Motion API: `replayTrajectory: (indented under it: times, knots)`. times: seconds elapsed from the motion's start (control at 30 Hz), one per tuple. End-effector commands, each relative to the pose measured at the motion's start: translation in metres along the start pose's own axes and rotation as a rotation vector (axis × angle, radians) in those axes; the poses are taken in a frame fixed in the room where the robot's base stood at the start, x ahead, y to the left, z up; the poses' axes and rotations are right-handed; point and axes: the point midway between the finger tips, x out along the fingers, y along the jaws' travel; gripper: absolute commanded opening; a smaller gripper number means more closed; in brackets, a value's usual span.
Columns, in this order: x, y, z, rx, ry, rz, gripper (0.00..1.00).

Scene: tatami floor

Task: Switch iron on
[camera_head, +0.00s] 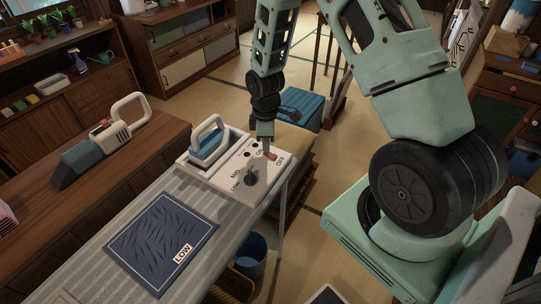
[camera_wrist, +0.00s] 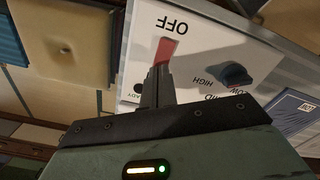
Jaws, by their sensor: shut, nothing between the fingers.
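The iron (camera_head: 208,140), blue with a white handle, rests in a white station at the end of the ironing board. The station's white panel (camera_head: 228,182) carries a red switch (camera_head: 271,156) between ON and OFF labels and a dark dial (camera_head: 251,178) marked LOW, MID and HIGH. In the wrist view, the red switch (camera_wrist: 165,50) shows on the OFF side, with the dial (camera_wrist: 235,74) to its right. My gripper (camera_wrist: 158,80) is shut, its fingertips right at the switch; I cannot tell whether they touch. The fingers hide the ON label in the wrist view.
A dark blue cloth (camera_head: 160,243) tagged LOW lies on the grey ironing board (camera_head: 95,272). A white and blue-grey appliance (camera_head: 112,132) sits on the wooden counter at left. A blue bin (camera_head: 250,255) stands under the board. A blue box (camera_head: 301,107) is behind my gripper.

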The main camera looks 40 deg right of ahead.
Motion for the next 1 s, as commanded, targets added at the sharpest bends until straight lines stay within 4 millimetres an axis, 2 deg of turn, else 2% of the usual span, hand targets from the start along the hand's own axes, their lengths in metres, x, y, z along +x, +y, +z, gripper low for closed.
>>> replayTrajectory:
  times: [0.67,0.83,1.0]
  knots:
    - [0.011,0.0,0.0,0.0,-0.001,-0.001,0.0]
    - [0.008,0.0,0.001,0.0,-0.001,-0.001,0.0]
    - [-0.004,0.0,0.0,0.0,0.0,-0.001,0.0]
